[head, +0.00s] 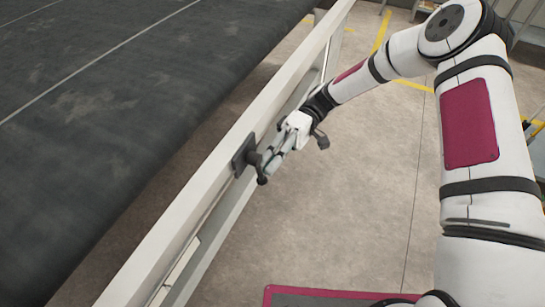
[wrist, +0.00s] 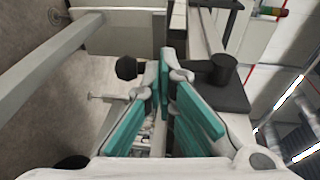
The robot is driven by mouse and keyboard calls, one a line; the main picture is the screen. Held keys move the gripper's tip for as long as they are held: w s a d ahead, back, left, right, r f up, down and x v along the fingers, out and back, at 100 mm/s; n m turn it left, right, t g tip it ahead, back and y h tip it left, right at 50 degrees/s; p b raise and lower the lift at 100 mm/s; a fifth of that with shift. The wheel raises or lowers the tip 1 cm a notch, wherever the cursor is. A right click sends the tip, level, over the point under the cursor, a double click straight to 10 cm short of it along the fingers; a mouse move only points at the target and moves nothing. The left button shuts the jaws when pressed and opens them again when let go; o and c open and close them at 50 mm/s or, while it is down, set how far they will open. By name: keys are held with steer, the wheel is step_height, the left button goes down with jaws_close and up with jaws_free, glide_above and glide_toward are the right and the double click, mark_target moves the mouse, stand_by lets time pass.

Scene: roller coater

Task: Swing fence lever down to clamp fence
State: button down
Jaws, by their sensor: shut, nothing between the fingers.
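The fence lever is dark, with a round hub on a square black plate (head: 240,158) and a ball knob (head: 263,180) at its free end. The plate is fixed to the side of a long pale rail (head: 222,150). My gripper (head: 268,165) is shut and empty, its tips close beside the lever. In the wrist view, the teal-padded fingers (wrist: 167,62) point between the black knob (wrist: 126,68) on the left and the hub (wrist: 223,70) on the right. The fingertips hide the middle of the lever; I cannot tell whether they touch it.
A wide dark belt (head: 100,90) fills the left, behind the rail. Open concrete floor (head: 340,215) lies to the right of the rail. A magenta-edged mat (head: 330,292) lies at the bottom. Yellow floor lines (head: 381,32) show at the top.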

steer(key=shift+s+a+f+b, duration=0.2)
steer(key=shift+s+f+b, duration=0.15)
steer(key=shift+s, duration=0.2)
stand_by(0.4)
